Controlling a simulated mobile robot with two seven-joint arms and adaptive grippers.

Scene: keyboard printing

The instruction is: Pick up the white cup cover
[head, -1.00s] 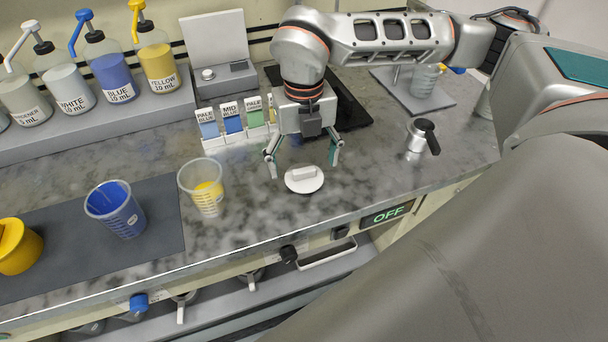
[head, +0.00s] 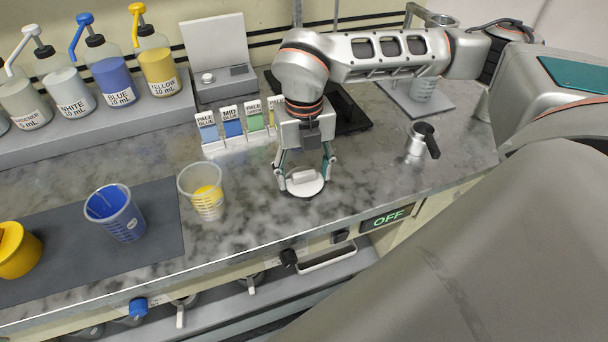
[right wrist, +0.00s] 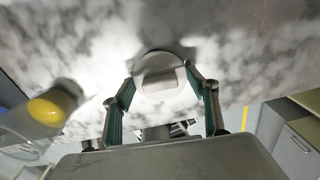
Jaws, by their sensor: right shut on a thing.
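The white cup cover (head: 305,187) is a round disc with a raised bar handle, on the marble counter right of the cup with yellow liquid. It also shows in the right wrist view (right wrist: 160,75), between the fingers. My right gripper (head: 304,183) reaches down over the cover from behind, with one finger on each side. It is shut on the cover, which looks to be at counter level; I cannot tell whether it is lifted. In the right wrist view the right gripper (right wrist: 158,84) has its green-padded fingers beside the cover. My left gripper is not in view.
A clear cup with yellow liquid (head: 208,198) and a blue cup (head: 116,216) stand to the left. Labelled sample cards (head: 232,124) stand behind. A small metal pitcher (head: 417,140) stands right. The counter's front edge is close.

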